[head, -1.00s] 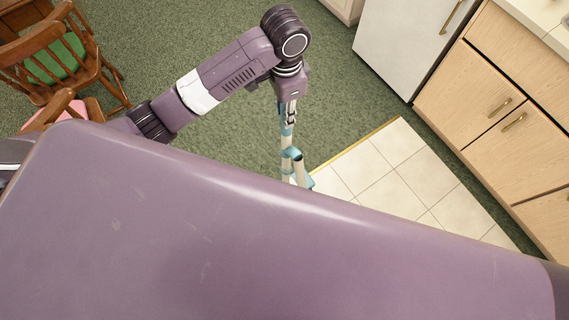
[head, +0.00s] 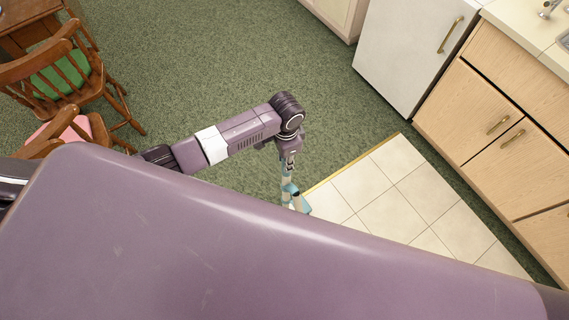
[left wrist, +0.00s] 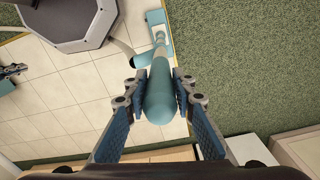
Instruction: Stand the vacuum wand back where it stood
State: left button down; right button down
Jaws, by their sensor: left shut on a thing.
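The vacuum wand (head: 287,188) is teal and cream. In the head view its lower part is hidden behind my purple body. In the left wrist view the wand's rounded teal handle end (left wrist: 159,95) points at the camera, with its flat teal and white floor head (left wrist: 158,38) below, near the border of tile and carpet. My left gripper (head: 290,162) is shut on the wand near its top, one finger on each side, as the left wrist view (left wrist: 160,84) also shows. A jointed part at that view's left edge looks like my right gripper (left wrist: 12,71); its jaws are unclear.
Cream floor tiles (head: 390,205) with a gold edge strip meet green carpet (head: 230,80). A white fridge (head: 408,55) and wooden cabinets (head: 505,120) stand at right. Wooden chairs (head: 75,75) are at left. Open carpet lies between.

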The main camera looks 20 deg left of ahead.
pick_arm(q)
jog(key=shift+w+f, duration=0.1)
jog(key=shift+f, duration=1.35)
jog(key=c, duration=1.6)
grip_release()
jog(key=shift+f, duration=0.15)
notch_tip(320, 180, up, 12)
jog(key=shift+r, duration=0.25)
jog(key=shift+d, duration=0.1)
